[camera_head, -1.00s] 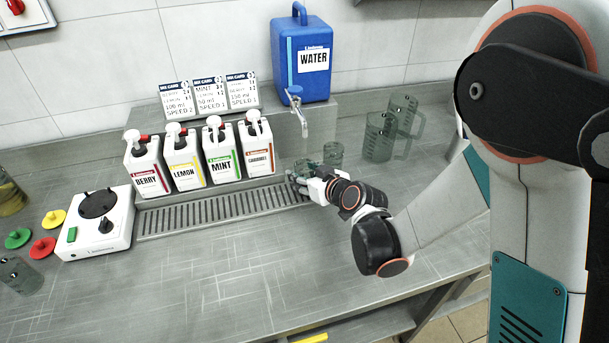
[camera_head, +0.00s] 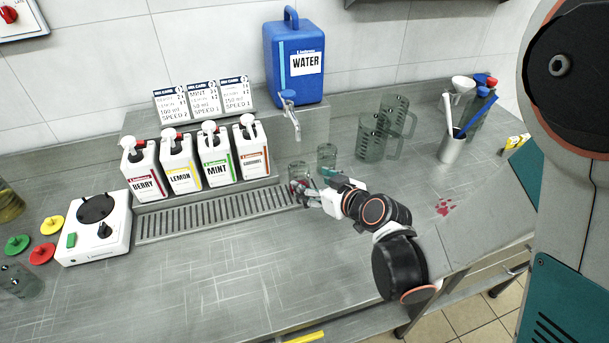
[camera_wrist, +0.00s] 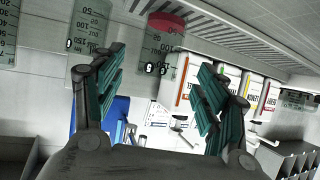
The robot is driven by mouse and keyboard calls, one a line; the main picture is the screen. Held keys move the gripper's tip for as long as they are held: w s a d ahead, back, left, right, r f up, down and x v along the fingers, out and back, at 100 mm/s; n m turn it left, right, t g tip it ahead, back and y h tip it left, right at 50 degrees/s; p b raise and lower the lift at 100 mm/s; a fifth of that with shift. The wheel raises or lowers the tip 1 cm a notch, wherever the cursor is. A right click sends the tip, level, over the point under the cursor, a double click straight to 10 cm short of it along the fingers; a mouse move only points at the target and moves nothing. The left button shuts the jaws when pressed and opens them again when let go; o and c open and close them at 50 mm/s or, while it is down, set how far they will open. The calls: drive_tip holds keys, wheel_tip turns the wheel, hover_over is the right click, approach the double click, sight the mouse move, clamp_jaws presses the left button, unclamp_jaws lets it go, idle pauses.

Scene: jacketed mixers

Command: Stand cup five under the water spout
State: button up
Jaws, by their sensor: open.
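A small clear cup (camera_head: 297,170) with red in its bottom stands upright at the right end of the drip grating, below the water spout (camera_head: 291,112). In the wrist view, which is upside down, this cup (camera_wrist: 160,48) is just beyond and between my spread fingers. I cannot read a number five on it. My gripper (camera_head: 308,189) is open at the cup's front right; the wrist view shows a gap between its fingers (camera_wrist: 158,68). A second clear cup (camera_head: 327,156) stands to the right, and also in the wrist view (camera_wrist: 88,30). The blue water container (camera_head: 297,65) stands behind.
Clear jugs (camera_head: 372,140) stand right of the cups. Berry (camera_head: 146,170), lemon, mint and a fourth bottle stand behind the grating (camera_head: 205,212). A white mixer base (camera_head: 93,228) is at left. A utensil holder (camera_head: 452,150) is at right.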

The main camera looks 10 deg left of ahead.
drive_tip(key=shift+v, duration=1.95)
idle(0.7)
